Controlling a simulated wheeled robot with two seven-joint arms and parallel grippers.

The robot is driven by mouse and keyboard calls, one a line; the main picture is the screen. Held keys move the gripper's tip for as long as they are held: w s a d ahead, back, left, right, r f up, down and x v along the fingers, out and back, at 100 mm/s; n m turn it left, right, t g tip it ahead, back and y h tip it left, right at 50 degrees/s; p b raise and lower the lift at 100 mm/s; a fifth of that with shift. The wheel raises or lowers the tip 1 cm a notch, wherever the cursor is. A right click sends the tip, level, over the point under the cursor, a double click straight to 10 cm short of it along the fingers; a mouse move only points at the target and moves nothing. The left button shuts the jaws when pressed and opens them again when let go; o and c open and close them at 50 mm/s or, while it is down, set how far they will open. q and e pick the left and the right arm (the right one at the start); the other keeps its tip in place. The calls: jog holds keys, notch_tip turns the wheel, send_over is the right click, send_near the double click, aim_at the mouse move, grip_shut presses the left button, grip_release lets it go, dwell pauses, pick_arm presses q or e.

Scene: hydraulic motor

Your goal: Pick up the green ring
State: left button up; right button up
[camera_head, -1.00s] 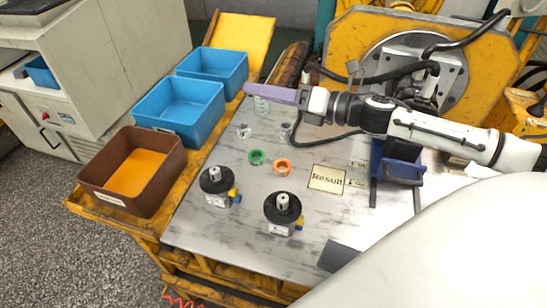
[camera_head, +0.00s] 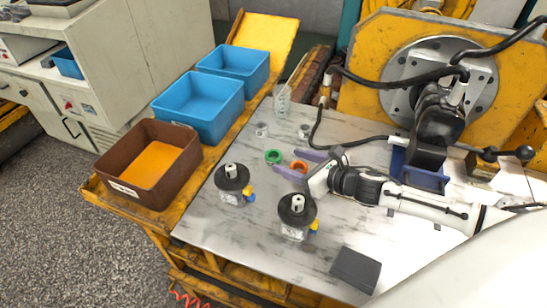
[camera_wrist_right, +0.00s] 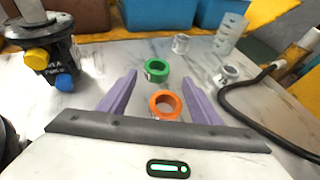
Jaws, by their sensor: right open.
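The green ring (camera_head: 273,157) lies flat on the marbled table top (camera_head: 225,228). It also shows in the right wrist view (camera_wrist_right: 157,69), beyond the fingertips. An orange ring (camera_head: 299,167) lies just right of it and nearer to my right gripper. My right gripper (camera_head: 292,162) is open, low over the table, with its purple fingers pointing left. In the right wrist view the orange ring (camera_wrist_right: 166,105) sits between the two fingers, and the green ring is farther ahead. Nothing is seen gripped. My left gripper is not in view.
Two black-topped motors (camera_head: 232,183) (camera_head: 297,215) stand at the front of the table. Small metal cylinders (camera_head: 261,130) (camera_head: 304,131) and a clear beaker (camera_head: 282,100) stand behind the rings. Blue bins (camera_head: 200,112) and a brown bin (camera_head: 150,190) line the left. A black cable (camera_head: 345,138) crosses behind the gripper.

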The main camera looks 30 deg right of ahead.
aim_at(269, 155)
jog(key=x, duration=0.4)
jog(key=shift+a+r, duration=0.1)
jog(key=shift+a, duration=0.3)
jog(key=shift+w+a+f, duration=0.15)
jog(key=shift+w+f, duration=0.1)
jog(key=shift+w, duration=0.3)
jog(key=c, duration=1.1)
